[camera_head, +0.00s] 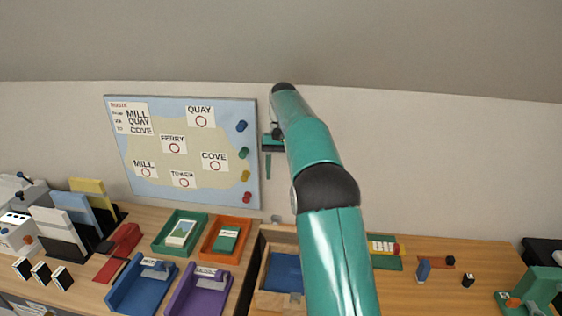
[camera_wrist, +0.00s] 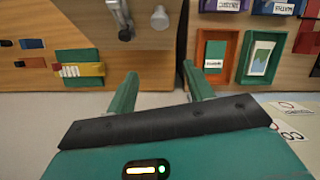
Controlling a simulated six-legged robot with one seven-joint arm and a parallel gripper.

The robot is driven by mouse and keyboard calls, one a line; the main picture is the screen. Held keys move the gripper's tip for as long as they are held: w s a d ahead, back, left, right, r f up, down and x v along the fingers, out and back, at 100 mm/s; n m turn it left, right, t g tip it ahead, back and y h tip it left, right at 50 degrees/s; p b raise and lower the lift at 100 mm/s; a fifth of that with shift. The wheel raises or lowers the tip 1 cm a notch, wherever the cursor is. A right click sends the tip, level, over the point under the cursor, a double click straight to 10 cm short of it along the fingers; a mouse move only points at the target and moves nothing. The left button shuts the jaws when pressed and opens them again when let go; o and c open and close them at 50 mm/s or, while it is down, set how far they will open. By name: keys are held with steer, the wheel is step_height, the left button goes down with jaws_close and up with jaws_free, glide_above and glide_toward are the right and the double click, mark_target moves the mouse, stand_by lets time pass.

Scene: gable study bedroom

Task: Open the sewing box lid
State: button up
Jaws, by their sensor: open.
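A wooden box with a blue inside (camera_head: 283,270) stands on the desk in the head view, partly hidden behind my arm. It looks like the sewing box, but I cannot tell this for sure or make out how its lid stands. My gripper (camera_head: 268,155) is high against the wall, right of the map board, well above the box and apart from it. In the wrist view, my gripper (camera_wrist: 160,72) has its two green fingers spread with nothing between them.
The map board (camera_head: 190,150) hangs on the wall. Green tray (camera_head: 158,246), orange tray (camera_head: 208,252), blue holder (camera_head: 127,295) and purple holder (camera_head: 185,300) stand left of the box. A white knob-like object (camera_wrist: 160,17) shows in the wrist view.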

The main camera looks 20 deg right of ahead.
steer(key=shift+v, duration=1.4)
